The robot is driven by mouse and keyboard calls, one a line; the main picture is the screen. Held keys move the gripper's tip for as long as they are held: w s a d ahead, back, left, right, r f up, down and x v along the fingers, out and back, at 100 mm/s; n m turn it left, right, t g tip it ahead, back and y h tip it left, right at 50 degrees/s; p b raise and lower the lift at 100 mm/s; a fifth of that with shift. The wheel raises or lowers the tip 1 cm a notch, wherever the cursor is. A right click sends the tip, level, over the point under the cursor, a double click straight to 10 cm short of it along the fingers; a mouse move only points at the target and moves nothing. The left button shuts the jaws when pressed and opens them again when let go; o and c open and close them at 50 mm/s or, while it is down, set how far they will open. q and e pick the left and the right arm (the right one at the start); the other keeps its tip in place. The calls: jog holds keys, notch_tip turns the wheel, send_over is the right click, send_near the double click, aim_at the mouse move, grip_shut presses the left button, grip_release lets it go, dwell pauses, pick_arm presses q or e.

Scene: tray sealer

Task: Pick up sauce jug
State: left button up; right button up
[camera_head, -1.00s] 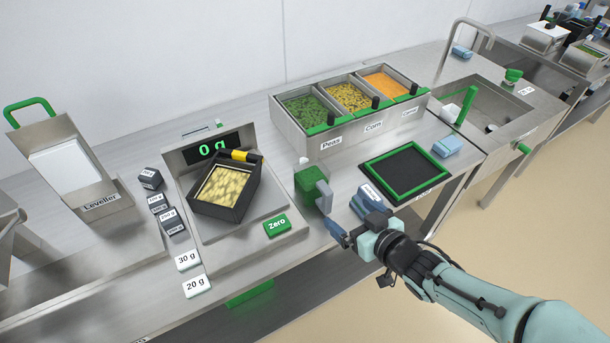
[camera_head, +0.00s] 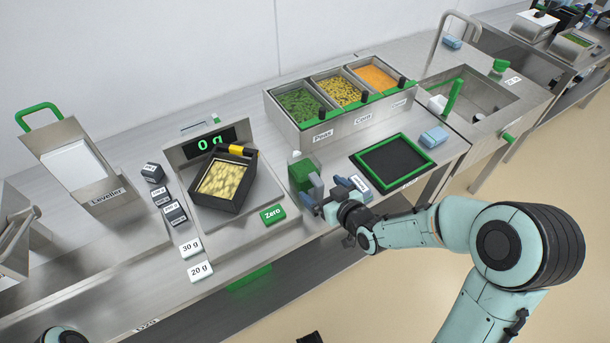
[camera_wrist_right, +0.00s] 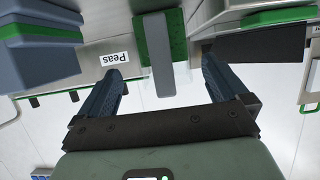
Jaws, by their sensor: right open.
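The sauce jug (camera_head: 301,172) is green with a grey handle and stands upright on the steel bench, right of the scale. In the right wrist view the green jug (camera_wrist_right: 174,32) lies between the fingers, its grey handle (camera_wrist_right: 159,60) facing the gripper. My right gripper (camera_head: 322,204) is open, with its fingers pointing at the jug's handle side. In the wrist view its fingers (camera_wrist_right: 162,78) are on either side of the handle with gaps, and nothing is visibly gripped.
The scale (camera_head: 262,196) with a black pan (camera_head: 237,197) of yellowish food stands left of the jug. A green-rimmed black mat (camera_head: 431,155) is further right. The vegetable bins (camera_head: 322,133) stand behind.

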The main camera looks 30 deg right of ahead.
aim_at(308, 181)
jog(key=x, duration=0.4)
jog(key=shift+w+a+r, duration=0.1)
jog(key=shift+w+a, duration=0.1)
jog(key=shift+w, duration=0.05)
pick_arm(q)
jog(key=shift+w+f, duration=0.1)
jog(key=shift+f, duration=0.05)
pick_arm(e)
jog(key=c, duration=1.1)
jog(key=shift+o, duration=0.2)
jog(key=shift+r, duration=0.2)
